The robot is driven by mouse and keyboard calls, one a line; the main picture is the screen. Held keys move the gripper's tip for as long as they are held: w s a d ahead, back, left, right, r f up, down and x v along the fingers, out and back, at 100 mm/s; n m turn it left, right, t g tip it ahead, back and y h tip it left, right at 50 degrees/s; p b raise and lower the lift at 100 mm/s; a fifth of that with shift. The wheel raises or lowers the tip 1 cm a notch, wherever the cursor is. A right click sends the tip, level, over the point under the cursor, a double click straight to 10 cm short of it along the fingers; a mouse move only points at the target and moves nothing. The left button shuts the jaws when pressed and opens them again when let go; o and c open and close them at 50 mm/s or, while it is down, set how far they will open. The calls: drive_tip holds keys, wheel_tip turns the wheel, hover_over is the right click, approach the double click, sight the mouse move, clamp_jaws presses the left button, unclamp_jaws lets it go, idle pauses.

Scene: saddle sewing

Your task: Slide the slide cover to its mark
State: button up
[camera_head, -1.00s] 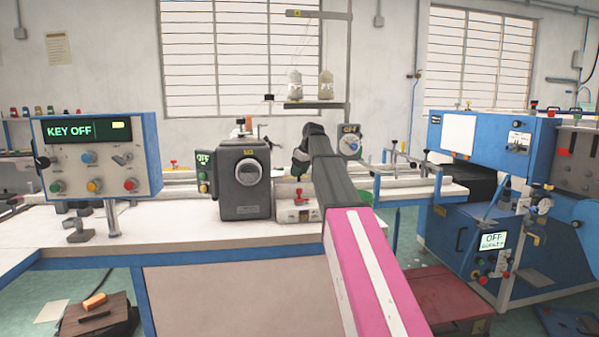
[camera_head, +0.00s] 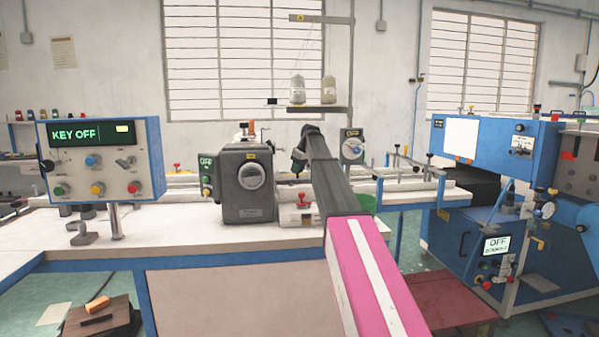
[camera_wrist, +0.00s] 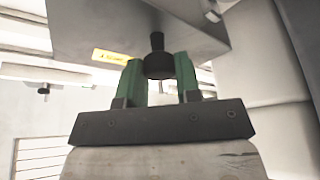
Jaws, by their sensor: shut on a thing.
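In the wrist view my gripper (camera_wrist: 158,88) has its two green fingers shut on a small black knob (camera_wrist: 156,43). The knob is in front of a grey block (camera_wrist: 105,25) with a yellow label. I cannot tell for sure which part is the slide cover, and no mark for it can be made out. In the head view my gripper (camera_head: 299,169) points down beside the dark grey sewing machine head (camera_head: 247,208), above a small white box (camera_head: 301,216). The knob is too small to make out there, and my arm covers the area to its right.
A blue control box (camera_head: 150,160) reading "KEY OFF" stands on the white table (camera_head: 30,235) at left. A large blue machine (camera_head: 455,240) with an "OFF" screen is at right. Thread cones (camera_head: 297,90) stand above.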

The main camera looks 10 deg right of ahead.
drive_tip(key=shift+w, duration=0.25)
drive_tip(key=o, duration=1)
drive_tip(key=shift+s, duration=0.1)
